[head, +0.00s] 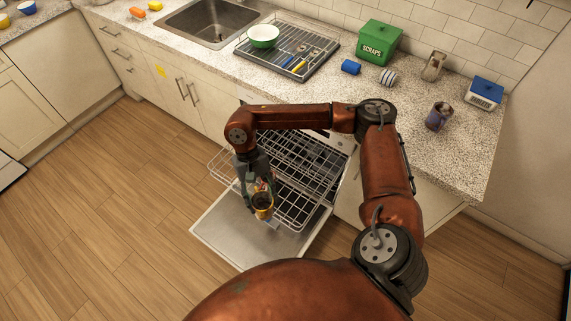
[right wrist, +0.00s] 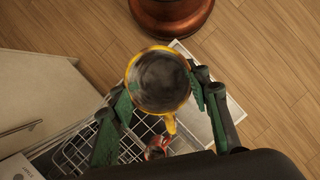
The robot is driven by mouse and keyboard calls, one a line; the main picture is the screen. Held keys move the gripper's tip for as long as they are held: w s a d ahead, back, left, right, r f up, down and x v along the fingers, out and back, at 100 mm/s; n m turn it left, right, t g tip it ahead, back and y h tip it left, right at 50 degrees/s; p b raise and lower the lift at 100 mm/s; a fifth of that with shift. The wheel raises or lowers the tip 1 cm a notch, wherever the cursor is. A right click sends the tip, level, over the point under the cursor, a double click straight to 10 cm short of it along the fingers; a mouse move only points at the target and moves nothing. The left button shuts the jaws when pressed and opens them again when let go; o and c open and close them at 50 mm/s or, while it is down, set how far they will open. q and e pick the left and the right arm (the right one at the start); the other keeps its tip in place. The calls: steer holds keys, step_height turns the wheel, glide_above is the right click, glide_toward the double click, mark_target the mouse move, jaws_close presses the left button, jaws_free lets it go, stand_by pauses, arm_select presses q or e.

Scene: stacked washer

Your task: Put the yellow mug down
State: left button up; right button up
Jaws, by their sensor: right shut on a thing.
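The yellow mug (right wrist: 158,80) is in my right gripper (right wrist: 162,95), its dark open mouth facing the right wrist camera and its handle pointing toward the gripper's palm. In the head view the mug (head: 263,206) shows small at the end of my right gripper (head: 262,196), above the open dishwasher. The fingers are shut on the mug's sides. The dishwasher door (head: 240,231) is folded down, and the wire racks (head: 308,165) are pulled out. I cannot tell whether the mug touches a rack. My left gripper is not in view.
On the counter, a green scraps bin (head: 380,42), a blue cup (head: 351,67), a striped cup (head: 388,77), a purple mug (head: 438,116) and a blue-topped box (head: 485,93) stand right of a drying rack (head: 272,66) holding a green bowl (head: 263,36). Floor to the left is clear.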

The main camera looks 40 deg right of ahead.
steer(key=s+d+f+m+t+b, duration=0.1)
steer(key=s+d+f+m+t, duration=0.25)
steer(key=m, duration=0.65)
steer(key=s+d+f+m+t, duration=0.1)
steer(key=d+f+m+t, duration=0.1)
steer(key=d+f+m, duration=0.6)
steer(key=s+d+f+m+t+b, duration=0.1)
steer(key=s+d+f+m+t, duration=0.2)
steer(key=m, duration=0.9)
steer(key=w+d+f+b, duration=0.1)
steer(key=w+f+b, duration=0.1)
steer(key=w+f, duration=0.2)
steer(key=w+d+f+b, duration=0.2)
steer(key=w+f, duration=0.2)
steer(key=f, duration=0.1)
steer(key=w+d+f+b, duration=0.2)
steer(key=w+f, duration=0.2)
steer(key=w, duration=0.1)
steer(key=shift+f, duration=0.4)
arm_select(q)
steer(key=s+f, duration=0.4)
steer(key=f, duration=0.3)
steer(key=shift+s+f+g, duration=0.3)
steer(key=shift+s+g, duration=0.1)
arm_select(e)
steer(key=shift+r, duration=0.1)
